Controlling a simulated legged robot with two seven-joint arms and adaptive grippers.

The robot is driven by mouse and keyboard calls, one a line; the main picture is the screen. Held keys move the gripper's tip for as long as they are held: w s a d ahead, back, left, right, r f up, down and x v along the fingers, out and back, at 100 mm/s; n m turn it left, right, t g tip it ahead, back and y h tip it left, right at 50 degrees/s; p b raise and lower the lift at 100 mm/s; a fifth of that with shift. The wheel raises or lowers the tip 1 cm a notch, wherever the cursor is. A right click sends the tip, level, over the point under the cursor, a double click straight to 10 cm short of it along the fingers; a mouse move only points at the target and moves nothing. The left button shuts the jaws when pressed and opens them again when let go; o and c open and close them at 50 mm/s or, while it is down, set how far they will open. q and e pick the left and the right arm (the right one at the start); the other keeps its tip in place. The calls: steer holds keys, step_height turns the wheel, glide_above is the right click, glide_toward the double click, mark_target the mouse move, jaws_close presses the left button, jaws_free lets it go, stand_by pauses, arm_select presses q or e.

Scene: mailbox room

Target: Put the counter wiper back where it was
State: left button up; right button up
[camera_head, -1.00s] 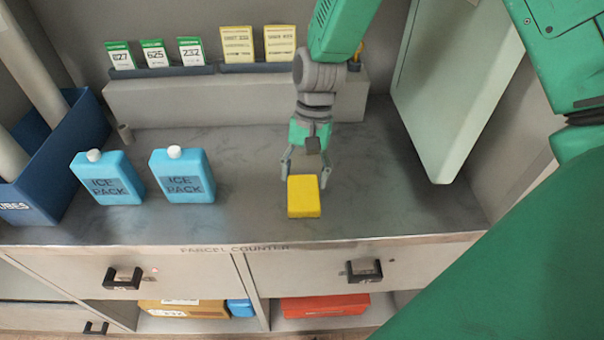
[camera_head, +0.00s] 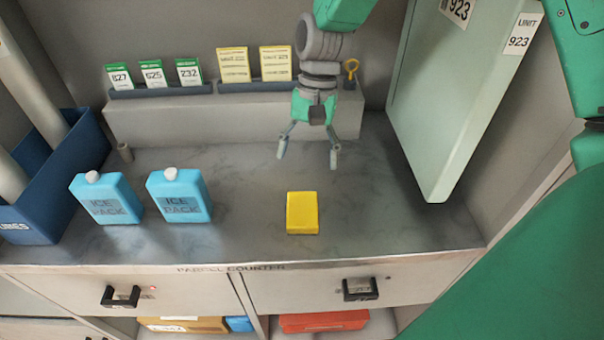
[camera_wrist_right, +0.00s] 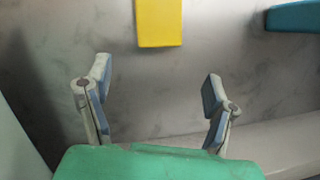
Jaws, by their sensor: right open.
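The counter wiper appears to be the yellow block (camera_head: 302,213), lying on the grey counter near its front edge. It also shows in the right wrist view (camera_wrist_right: 159,22), at the top and beyond the fingertips. My right gripper (camera_head: 308,154) is open and empty, above the counter and behind the block, clear of it. In the right wrist view its two fingers (camera_wrist_right: 157,88) are spread apart with only counter between them. My left gripper is not seen.
Two blue ice packs (camera_head: 105,199) (camera_head: 180,195) stand left of the block. A blue bin with tubes (camera_head: 52,182) is at the far left. A grey ledge (camera_head: 200,122) with cards runs along the back. A pale green door (camera_head: 440,110) stands at the right. The counter (camera_head: 240,235) around the block is clear.

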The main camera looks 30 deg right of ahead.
steer(key=shift+w+a+r, duration=0.1)
steer(key=shift+w+r, duration=0.05)
steer(key=shift+r, duration=0.75)
steer(key=shift+w+a+r, duration=0.1)
steer(key=shift+w+r, duration=0.05)
steer(key=shift+r, duration=0.7)
